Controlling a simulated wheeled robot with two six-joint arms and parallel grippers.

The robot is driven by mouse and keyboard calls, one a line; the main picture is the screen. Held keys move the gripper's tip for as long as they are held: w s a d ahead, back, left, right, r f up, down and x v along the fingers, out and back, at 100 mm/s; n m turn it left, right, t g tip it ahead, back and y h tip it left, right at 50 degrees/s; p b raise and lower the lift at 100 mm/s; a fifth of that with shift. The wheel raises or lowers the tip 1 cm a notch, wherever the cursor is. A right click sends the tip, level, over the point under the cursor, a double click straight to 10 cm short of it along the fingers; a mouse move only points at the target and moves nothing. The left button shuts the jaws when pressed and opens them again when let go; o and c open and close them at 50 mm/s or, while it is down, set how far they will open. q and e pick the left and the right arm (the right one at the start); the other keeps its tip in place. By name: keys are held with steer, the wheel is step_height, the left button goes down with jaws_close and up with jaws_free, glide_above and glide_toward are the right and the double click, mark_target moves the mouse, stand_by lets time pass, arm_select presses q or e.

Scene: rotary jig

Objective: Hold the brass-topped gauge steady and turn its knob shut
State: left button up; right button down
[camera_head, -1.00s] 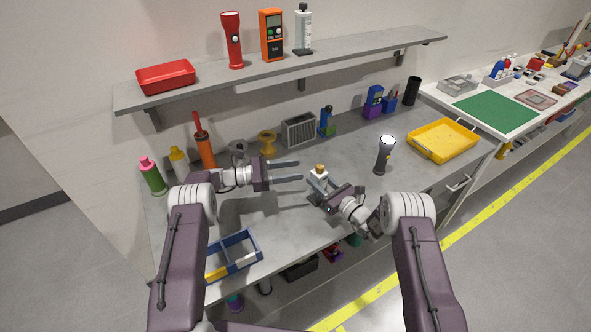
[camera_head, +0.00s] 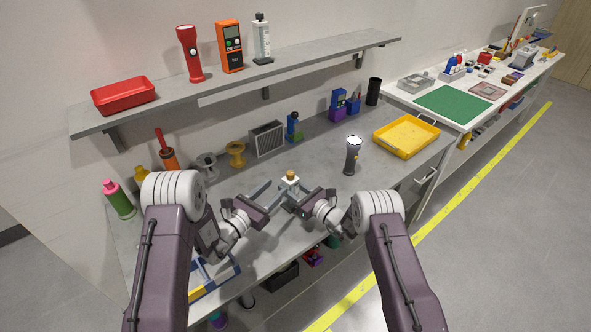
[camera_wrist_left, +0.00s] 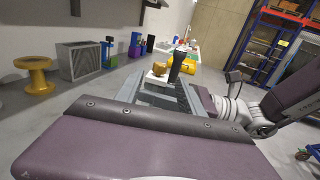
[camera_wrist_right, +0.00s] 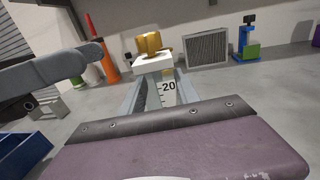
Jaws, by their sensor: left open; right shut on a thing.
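The gauge (camera_head: 290,181) is a small white block with a brass knob (camera_head: 291,174) on top, upright on the grey bench. In the right wrist view its white body (camera_wrist_right: 168,88) shows a scale marked 20, below the brass knob (camera_wrist_right: 149,44). My right gripper (camera_head: 287,194) is shut on the gauge's body from the right. My left gripper (camera_head: 266,186) is open, its fingers pointing at the gauge from the left. In the left wrist view the brass knob (camera_wrist_left: 159,71) shows just beyond the left fingertips. Whether they touch it I cannot tell.
A dark flashlight (camera_head: 352,156) stands right of the gauge, with a yellow tray (camera_head: 407,137) beyond. Spools (camera_head: 236,153) and a grey vented box (camera_head: 267,139) stand behind. A blue divided bin (camera_head: 222,272) lies at the front left, partly behind my left arm.

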mark_target(293, 172)
arm_select(q)
steer(key=x, duration=1.2)
steer(key=shift+f, duration=0.1)
jaws_close()
